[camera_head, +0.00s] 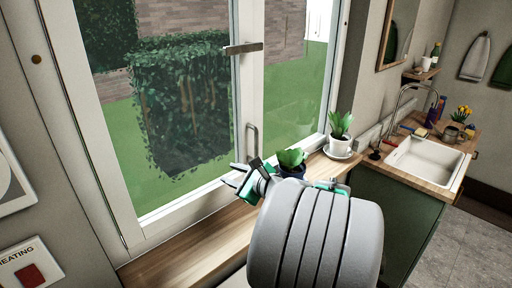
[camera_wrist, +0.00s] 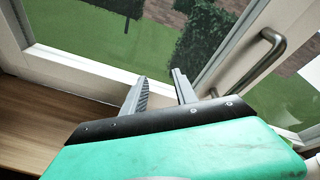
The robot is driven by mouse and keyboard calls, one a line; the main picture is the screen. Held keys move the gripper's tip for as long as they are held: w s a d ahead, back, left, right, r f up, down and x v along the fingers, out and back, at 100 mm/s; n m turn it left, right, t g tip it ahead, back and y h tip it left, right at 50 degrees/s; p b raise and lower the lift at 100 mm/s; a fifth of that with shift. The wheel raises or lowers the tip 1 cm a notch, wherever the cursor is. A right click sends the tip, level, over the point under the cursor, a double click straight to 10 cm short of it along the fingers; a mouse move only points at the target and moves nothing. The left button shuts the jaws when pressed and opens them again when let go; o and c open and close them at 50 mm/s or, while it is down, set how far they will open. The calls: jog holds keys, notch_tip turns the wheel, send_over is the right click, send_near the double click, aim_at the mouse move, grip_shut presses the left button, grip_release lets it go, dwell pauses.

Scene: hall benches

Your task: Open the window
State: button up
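The window (camera_head: 133,205) has a white frame and two glazed panes, and it looks closed. A metal bar handle (camera_head: 251,142) stands upright on the middle post; it also shows in the wrist view (camera_wrist: 266,58), to the right of my fingers. A metal fitting (camera_head: 243,48) sits higher on the same post. My gripper (camera_head: 232,176) is in front of the lower part of the window, below and left of the handle and apart from it. In the wrist view its two fingers (camera_wrist: 160,92) are spread with nothing between them.
A wooden sill (camera_head: 180,258) runs below the window. A dark-potted plant (camera_head: 291,162) stands close behind my gripper, partly hidden by my arm. A white-potted plant (camera_head: 340,132) stands further right, near a sink (camera_head: 425,160). The left part of the sill is clear.

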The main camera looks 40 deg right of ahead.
aim_at(257, 145)
jog(key=s+d+r+m+t+h, duration=0.2)
jog(key=s+d+m, duration=0.1)
jog(key=d+m, duration=0.15)
jog(key=s+d+r+m+t+h, duration=0.1)
jog(key=s+d+r+m, duration=0.1)
jog(key=d+r+m, duration=0.3)
jog(key=shift+n, duration=0.35)
jog(key=w, duration=0.2)
jog(key=w+d+f, duration=0.1)
jog(key=w, duration=0.1)
jog(key=w+f+p, duration=0.1)
jog(key=w, duration=0.1)
jog(key=shift+w+d, duration=0.3)
jog(key=shift+w, duration=0.05)
jog(key=shift+w+d, duration=0.1)
jog(key=shift+w, duration=0.25)
grip_shut()
